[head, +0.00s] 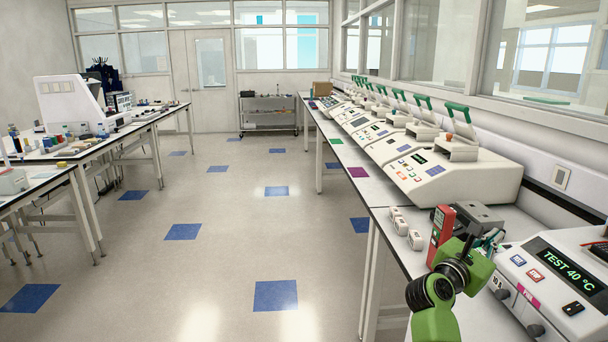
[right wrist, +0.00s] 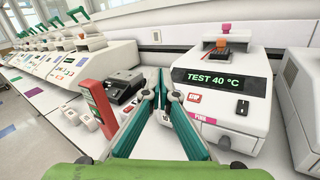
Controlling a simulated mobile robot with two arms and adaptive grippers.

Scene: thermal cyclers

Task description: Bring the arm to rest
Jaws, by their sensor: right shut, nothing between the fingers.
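My right arm (head: 437,300), green with black joints, reaches up from the bottom right in the head view. Its gripper (head: 491,240) is over the right-hand bench, between a red handheld device and a white thermal cycler (head: 545,290) whose display reads "TEST 40 °C". In the right wrist view the teal fingers (right wrist: 160,88) come together at their tips, shut and empty. That cycler (right wrist: 222,105) stands just beyond and right of the fingers. My left gripper is not in view.
The red device (head: 441,226) and a dark grey box (head: 478,217) are close to the gripper. Small white blocks (head: 406,228) lie to their left. A row of cyclers (head: 455,175) lines the bench behind. The floor aisle (head: 250,220) is clear.

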